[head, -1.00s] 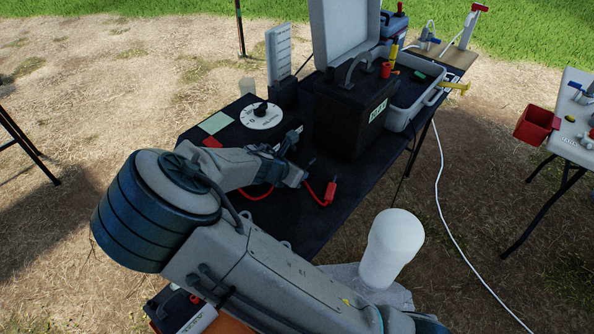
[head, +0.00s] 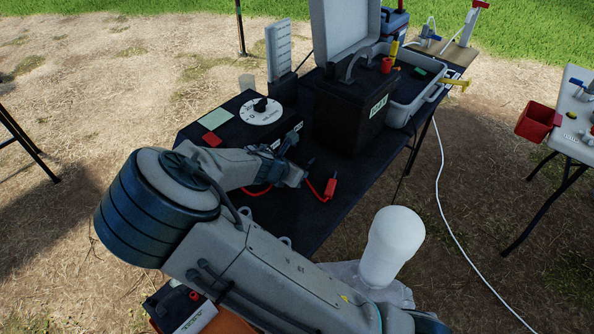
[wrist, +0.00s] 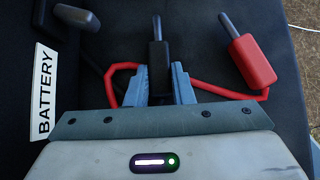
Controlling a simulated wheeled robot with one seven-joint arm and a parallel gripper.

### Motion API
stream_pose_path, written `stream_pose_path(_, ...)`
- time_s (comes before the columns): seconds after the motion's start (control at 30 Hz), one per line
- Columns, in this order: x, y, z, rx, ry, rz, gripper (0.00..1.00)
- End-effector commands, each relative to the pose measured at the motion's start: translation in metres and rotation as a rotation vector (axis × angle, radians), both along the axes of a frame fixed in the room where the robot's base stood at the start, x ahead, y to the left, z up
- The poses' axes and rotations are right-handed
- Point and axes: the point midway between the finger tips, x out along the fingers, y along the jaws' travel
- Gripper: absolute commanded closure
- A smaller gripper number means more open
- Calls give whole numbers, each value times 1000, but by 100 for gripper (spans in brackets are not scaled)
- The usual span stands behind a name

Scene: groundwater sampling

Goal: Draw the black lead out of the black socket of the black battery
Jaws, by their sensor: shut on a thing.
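In the wrist view, the blue-grey fingers of my gripper (wrist: 159,88) are shut on the black plug of the black lead (wrist: 158,62). The plug's dark pin points away from me and shows bare, in no socket. In the head view my gripper (head: 302,177) is low over the table, left of and in front of the black battery (head: 348,120), a tall box with a carry handle and a white label. A red post (head: 386,66) shows on its top. I cannot make out the black socket.
A red plug (wrist: 252,60) on a red cord lies right of my gripper. A dial box (head: 235,120) stands behind my gripper, with an upright panel (head: 280,60) beyond. A grey tray (head: 425,95) is behind the battery. The front right of the black table is fairly clear.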

Motion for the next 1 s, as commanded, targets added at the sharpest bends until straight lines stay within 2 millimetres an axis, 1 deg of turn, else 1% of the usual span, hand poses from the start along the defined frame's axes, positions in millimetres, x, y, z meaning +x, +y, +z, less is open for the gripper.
stream_pose_path(0.03, -2, 0, -6, -1, 6, 0, 97)
stream_pose_path(0.33, -4, 0, -10, -2, 11, 0, 97)
stream_pose_path(0.37, -4, 0, -10, -3, 11, -1, 73)
stream_pose_path(0.4, -4, 0, -10, -3, 11, -1, 62)
stream_pose_path(0.43, -5, -1, -11, -4, 12, -1, 54)
stream_pose_path(0.83, -6, -4, -11, -7, 15, -13, 53)
stream_pose_path(0.93, -9, 0, -5, -6, 14, -10, 53)
stream_pose_path(1.0, -15, 6, 3, -5, 13, -6, 53)
